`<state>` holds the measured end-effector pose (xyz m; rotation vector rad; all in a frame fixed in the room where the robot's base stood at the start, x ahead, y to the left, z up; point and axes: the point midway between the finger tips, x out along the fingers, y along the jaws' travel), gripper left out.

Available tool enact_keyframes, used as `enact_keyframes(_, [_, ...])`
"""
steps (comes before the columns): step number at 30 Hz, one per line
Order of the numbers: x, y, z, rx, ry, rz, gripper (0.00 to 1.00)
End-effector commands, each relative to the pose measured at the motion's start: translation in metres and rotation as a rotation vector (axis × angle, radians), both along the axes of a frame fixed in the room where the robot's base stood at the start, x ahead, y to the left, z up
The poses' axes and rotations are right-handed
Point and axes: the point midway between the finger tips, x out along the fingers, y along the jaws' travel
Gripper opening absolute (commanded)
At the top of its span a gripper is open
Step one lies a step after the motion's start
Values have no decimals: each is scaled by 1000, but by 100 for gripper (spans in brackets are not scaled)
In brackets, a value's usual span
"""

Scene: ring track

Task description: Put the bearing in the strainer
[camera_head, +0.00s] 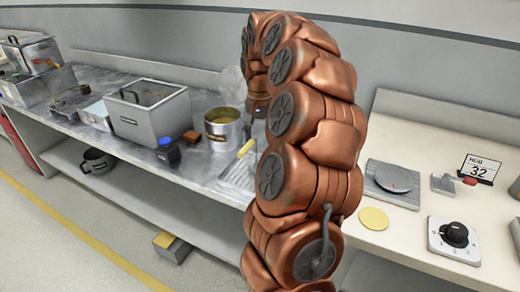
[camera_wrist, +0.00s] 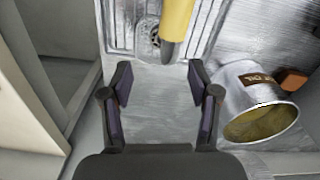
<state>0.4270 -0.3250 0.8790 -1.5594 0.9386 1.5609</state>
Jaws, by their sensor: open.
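My gripper (camera_wrist: 160,88) is open and empty in the wrist view, above a bare strip of metal counter. In the head view my copper arm hides most of it. A ribbed metal tray (camera_wrist: 122,25) lies just beyond the fingers; it also shows in the head view (camera_head: 236,178). A small dark round part (camera_wrist: 155,37) shows on it, partly covered by a yellow bar or handle (camera_wrist: 176,22); I cannot tell if it is the bearing. A pale round shape (camera_head: 232,84) behind the pot may be the strainer, but I cannot tell.
A labelled metal pot (camera_wrist: 248,90), yellowish inside, stands right of my fingers; it also shows in the head view (camera_head: 222,137). A brown block (camera_wrist: 292,82) is beside it. A grey lidded box (camera_head: 150,122) stands farther left. A cream bench (camera_head: 410,235) is at right.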

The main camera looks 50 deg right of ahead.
Motion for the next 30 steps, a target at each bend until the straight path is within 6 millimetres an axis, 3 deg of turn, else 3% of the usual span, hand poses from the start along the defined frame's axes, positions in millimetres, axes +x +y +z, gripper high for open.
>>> enact_keyframes(6, [1, 0, 32, 0, -4, -1, 61])
enact_keyframes(12, [1, 0, 48, 1, -2, 0, 61])
enact_keyframes(30, [0, 0, 53, 2, -1, 0, 61])
